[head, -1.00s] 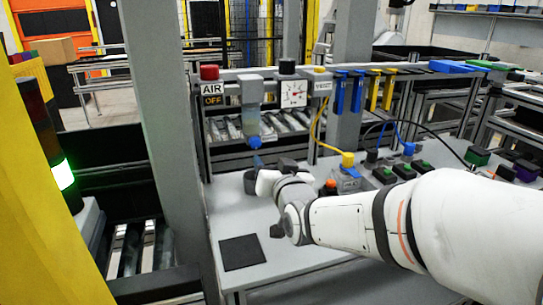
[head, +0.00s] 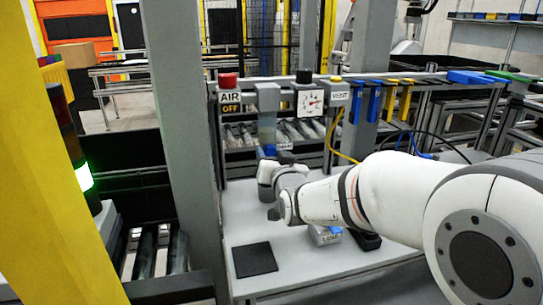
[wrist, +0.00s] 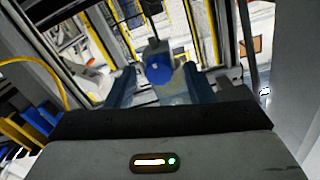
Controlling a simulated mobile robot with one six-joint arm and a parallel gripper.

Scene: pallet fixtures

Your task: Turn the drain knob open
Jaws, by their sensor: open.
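The drain knob is a blue round knob (head: 269,151) at the bottom of the clear filter bowl (head: 267,130), which hangs from a grey block on the rail. A small label sits just right of it. In the wrist view the blue knob (wrist: 159,69) faces me, between the two fingers. My gripper (wrist: 160,78) is open, with one bluish-grey finger on each side of the knob. I cannot tell whether either finger touches it. In the head view my gripper (head: 279,163) is just below the knob, and my wrist partly hides that area.
The red AIR button (head: 228,80) with an OFF sign is left of the filter. The pressure gauge (head: 310,101) and the yellow VENT button (head: 336,81) are right of it. Blue and yellow clips (head: 374,101) hang further right. A black pad (head: 255,260) lies on the grey table.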

